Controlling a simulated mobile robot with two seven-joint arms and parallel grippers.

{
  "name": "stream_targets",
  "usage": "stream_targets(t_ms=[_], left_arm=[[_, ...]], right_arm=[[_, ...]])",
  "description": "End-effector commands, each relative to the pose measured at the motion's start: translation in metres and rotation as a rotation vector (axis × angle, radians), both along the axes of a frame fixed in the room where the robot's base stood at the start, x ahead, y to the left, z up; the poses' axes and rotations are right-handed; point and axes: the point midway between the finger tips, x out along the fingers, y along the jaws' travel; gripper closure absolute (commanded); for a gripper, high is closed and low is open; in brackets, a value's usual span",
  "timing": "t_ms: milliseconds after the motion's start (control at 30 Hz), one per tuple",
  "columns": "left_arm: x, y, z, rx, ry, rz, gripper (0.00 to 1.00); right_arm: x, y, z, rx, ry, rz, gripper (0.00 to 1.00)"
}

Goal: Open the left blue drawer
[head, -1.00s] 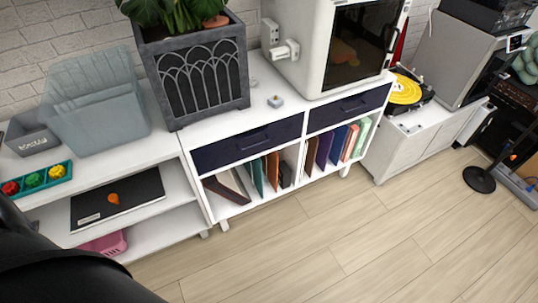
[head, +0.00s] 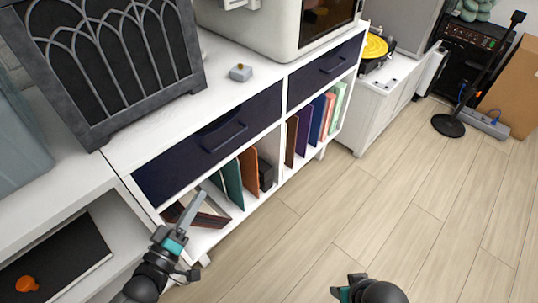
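The left blue drawer (head: 165,172) is the dark navy front at the left of the white cabinet, with a dark bar handle (head: 223,136). It is closed, flush with the cabinet. My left gripper (head: 193,208) is in front of the cabinet, below and left of the handle, apart from it. Its grey finger points up towards the drawer's lower edge; whether it is open is unclear. My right gripper (head: 345,290) shows only partly at the bottom edge, over the floor, far from the drawer.
A second closed navy drawer (head: 325,68) is to the right. Books (head: 232,183) stand in the open shelves below. The wooden floor (head: 340,215) in front is clear.

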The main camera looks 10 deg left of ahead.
Motion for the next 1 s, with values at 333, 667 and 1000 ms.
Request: stream_targets(t_ms=[333, 667, 1000], left_arm=[[0.006, -0.01, 0.029, -0.166, -0.131, -0.063, 0.75], [0.055, -0.026, 0.04, -0.165, -0.134, -0.063, 0.75], [0.104, -0.042, 0.051, -0.164, -0.13, -0.062, 0.75]], right_arm=[[0.005, 0.0, 0.014, 0.003, -0.031, -0.003, 0.5], [0.007, 0.0, 0.042, 0.009, -0.074, -0.004, 0.5], [0.008, 0.005, 0.07, 0.028, -0.147, 0.004, 0.5]])
